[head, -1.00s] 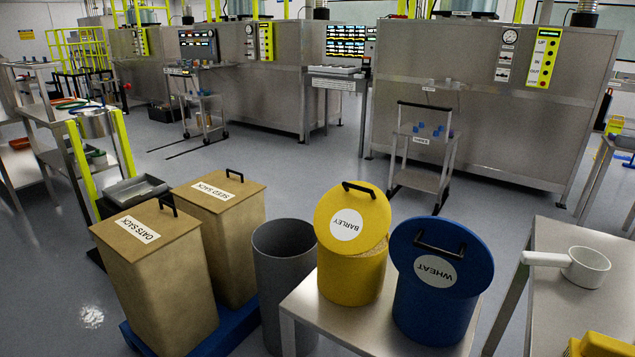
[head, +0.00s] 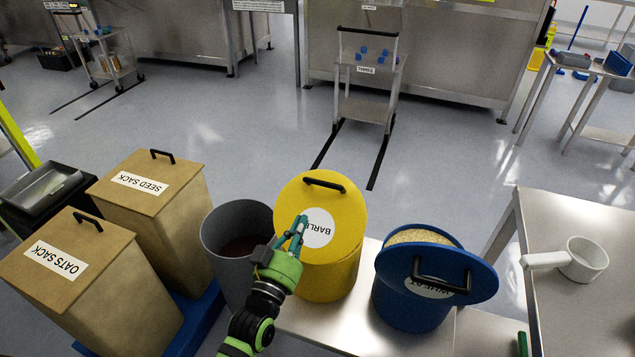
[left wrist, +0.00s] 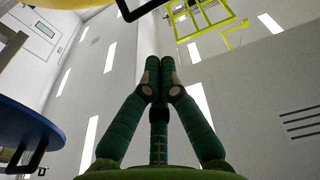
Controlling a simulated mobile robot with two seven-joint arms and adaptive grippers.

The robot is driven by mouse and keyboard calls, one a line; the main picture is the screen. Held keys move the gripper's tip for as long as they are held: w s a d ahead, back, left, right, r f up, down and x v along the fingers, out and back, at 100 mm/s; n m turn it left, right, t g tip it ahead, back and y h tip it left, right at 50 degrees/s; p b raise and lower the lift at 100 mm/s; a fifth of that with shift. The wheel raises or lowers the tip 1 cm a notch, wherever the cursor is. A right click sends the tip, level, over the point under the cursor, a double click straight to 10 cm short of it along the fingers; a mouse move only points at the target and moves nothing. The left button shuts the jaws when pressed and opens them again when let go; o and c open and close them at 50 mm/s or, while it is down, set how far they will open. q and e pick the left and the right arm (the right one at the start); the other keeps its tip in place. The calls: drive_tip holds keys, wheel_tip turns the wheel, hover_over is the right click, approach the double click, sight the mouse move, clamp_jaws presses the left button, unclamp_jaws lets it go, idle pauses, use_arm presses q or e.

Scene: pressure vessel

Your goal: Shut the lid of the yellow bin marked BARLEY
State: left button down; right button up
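The yellow BARLEY bin (head: 330,278) stands on a metal table, right of the grey bin. Its yellow lid (head: 345,215) lies over the mouth, with the black handle (head: 324,185) at the far side. No grain shows; I cannot tell whether the lid sits flush. My left gripper (head: 301,222) is over the lid's left part, hiding some of the BARLEY label; I cannot tell whether it touches. In the left wrist view its fingertips (left wrist: 160,62) meet with nothing between them. The handle shows at that view's top edge (left wrist: 141,10). My right gripper is not in view.
The blue WHEAT bin (head: 408,303) is close on the right, its lid (head: 472,265) tilted up with grain showing. A grey bin (head: 215,262) is on the left, near two sack boxes. A white scoop (head: 583,260) lies on the right table (head: 560,320).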

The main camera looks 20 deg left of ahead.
use_arm(q)
drive_tip(key=w+r+p, duration=0.3)
drive_tip(key=w+r, duration=0.3)
drive_tip(key=w, duration=0.4)
drive_tip(key=shift+t, duration=0.4)
drive_tip(key=f, duration=0.2)
drive_tip(key=w+f, duration=0.1)
drive_tip(key=f, duration=0.1)
drive_tip(key=shift+d+b, duration=0.1)
drive_tip(key=shift+b, duration=0.25)
drive_tip(key=shift+f, duration=0.1)
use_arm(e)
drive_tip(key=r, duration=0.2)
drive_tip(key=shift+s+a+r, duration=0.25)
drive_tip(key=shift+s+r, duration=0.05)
use_arm(q)
drive_tip(key=shift+w, duration=0.2)
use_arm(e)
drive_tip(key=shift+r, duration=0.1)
